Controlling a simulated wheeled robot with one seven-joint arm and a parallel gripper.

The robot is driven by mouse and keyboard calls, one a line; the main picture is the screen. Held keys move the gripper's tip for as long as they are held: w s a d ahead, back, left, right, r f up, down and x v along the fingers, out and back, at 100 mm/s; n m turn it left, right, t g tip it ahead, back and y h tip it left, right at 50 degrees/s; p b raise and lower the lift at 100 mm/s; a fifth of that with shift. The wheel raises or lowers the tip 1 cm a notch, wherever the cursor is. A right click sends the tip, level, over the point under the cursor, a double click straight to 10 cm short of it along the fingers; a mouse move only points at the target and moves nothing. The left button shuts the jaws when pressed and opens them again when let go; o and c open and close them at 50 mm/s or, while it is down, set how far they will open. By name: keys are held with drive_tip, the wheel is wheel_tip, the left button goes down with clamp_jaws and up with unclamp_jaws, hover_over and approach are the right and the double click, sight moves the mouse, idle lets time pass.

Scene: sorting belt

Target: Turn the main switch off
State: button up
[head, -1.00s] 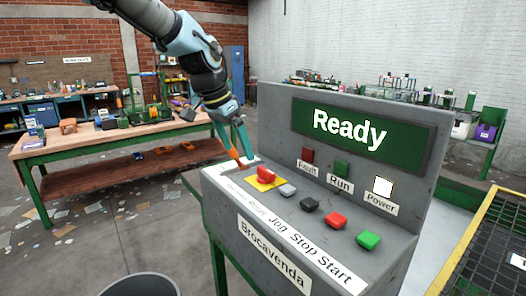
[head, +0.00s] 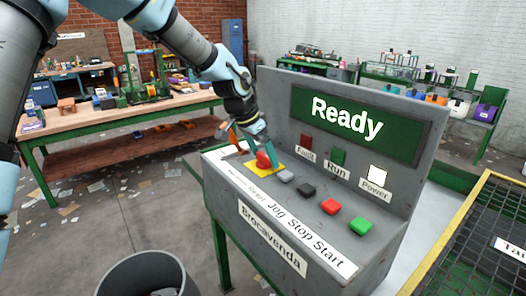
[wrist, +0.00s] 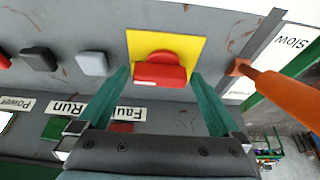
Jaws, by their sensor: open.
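The main switch is a red knob (head: 264,160) on a yellow plate (head: 277,172) at the left end of the grey console (head: 222,180). In the wrist view the red knob (wrist: 158,73) on its yellow plate (wrist: 190,48) lies centrally between my two green fingers. My gripper (wrist: 160,85) is open, with one finger on each side of the knob and a visible gap to each. In the head view my gripper (head: 256,145) is over the switch, its fingers partly hiding the plate. The screen (head: 345,122) reads "Ready", and the white Power lamp (head: 378,174) is lit.
An orange lever (wrist: 275,92) by a "Slow" label stands close beside my right finger in the wrist view. Grey, black, red and green buttons (head: 361,226) line the console. A bin (head: 150,275) stands at the front; a workbench (head: 120,117) stands behind.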

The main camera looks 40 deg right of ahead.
drive_tip(key=c, duration=1.2)
drive_tip(key=shift+o, duration=0.2)
